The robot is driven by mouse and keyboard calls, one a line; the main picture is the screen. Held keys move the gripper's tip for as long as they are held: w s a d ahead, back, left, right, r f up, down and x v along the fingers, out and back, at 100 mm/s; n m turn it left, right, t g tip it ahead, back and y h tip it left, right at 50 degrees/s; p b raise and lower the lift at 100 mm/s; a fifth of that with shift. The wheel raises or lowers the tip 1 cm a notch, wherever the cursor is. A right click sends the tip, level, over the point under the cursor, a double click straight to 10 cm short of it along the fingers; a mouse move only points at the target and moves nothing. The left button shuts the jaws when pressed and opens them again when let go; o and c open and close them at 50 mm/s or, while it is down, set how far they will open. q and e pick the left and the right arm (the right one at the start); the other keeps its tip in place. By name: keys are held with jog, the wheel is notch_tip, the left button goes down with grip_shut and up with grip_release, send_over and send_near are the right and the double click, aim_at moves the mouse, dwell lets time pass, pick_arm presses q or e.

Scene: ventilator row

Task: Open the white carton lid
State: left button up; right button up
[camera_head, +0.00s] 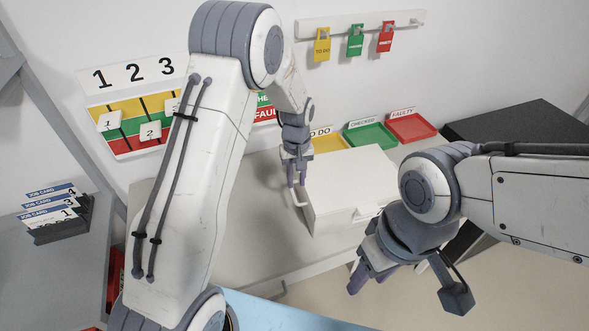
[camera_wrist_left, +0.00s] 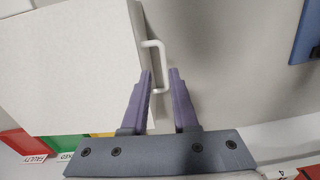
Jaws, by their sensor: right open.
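The white carton (camera_head: 340,215) stands on the pale worktop with its flat lid (camera_head: 350,175) lying shut on top. A small white tab (camera_head: 368,212) sticks out at its front right. A white bar handle (camera_head: 299,197) is on its left side; it also shows in the left wrist view (camera_wrist_left: 163,55). My left gripper (camera_head: 296,184) is at this handle, pointing down. In the left wrist view its purple fingers (camera_wrist_left: 160,75) are apart, with one end of the handle between their tips. My right gripper (camera_head: 366,283) is open and empty in front of the carton.
Yellow (camera_head: 328,142), green (camera_head: 372,136) and red (camera_head: 411,127) trays stand behind the carton. A black box (camera_head: 515,125) is at the right. A job card rack (camera_head: 60,220) stands at the left. A numbered board (camera_head: 140,110) and hanging tags (camera_head: 355,40) are on the wall.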

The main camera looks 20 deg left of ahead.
aim_at(293, 197)
pick_arm(q)
jog(key=shift+w+a+f+n, duration=0.35)
jog(key=shift+a+f, duration=0.2)
jog(key=shift+f, duration=0.15)
notch_tip(293, 197, down, 10)
jog(key=p, duration=0.2)
jog(key=shift+p, duration=0.35)
grip_shut()
dwell(0.6)
jog(key=shift+o, duration=1.6)
grip_release()
